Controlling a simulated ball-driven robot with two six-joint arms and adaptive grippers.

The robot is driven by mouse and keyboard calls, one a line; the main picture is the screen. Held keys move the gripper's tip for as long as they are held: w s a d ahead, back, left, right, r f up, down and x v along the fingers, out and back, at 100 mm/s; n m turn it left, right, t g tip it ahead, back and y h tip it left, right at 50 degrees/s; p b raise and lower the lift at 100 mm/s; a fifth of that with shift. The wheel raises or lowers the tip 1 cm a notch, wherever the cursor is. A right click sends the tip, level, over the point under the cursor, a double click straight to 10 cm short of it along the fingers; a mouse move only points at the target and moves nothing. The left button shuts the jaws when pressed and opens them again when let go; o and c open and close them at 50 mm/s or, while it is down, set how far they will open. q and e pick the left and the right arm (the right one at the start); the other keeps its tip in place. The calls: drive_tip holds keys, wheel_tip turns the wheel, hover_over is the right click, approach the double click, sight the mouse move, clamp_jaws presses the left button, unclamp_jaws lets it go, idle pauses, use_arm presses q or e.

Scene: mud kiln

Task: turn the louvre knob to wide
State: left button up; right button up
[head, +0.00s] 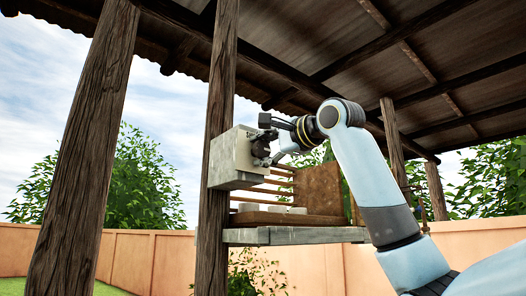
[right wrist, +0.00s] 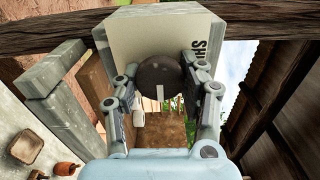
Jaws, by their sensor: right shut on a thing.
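The louvre knob (right wrist: 160,72) is a dark round disc with a white pointer mark, on the face of a pale box (right wrist: 150,32). In the right wrist view the mark points toward the bottom of the picture. In the head view the box (head: 230,160) is fixed to a wooden post. My right gripper (right wrist: 161,80) is shut on the knob, one finger on each side. In the head view the right gripper (head: 266,148) covers most of the knob. My left gripper is not in view.
Wooden slats (head: 275,187) and a brown panel (head: 319,190) stand beside the box, above a grey shelf (head: 295,236). Wooden posts (head: 88,150) hold up the roof. In the right wrist view, a bowl-like thing (right wrist: 27,146) and a small orange pot (right wrist: 66,169) sit at lower left.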

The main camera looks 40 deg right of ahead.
drive_tip(key=o, duration=1.2)
drive_tip(key=shift+c, duration=0.2)
drive_tip(key=s+d, duration=0.1)
drive_tip(key=s, duration=1.1)
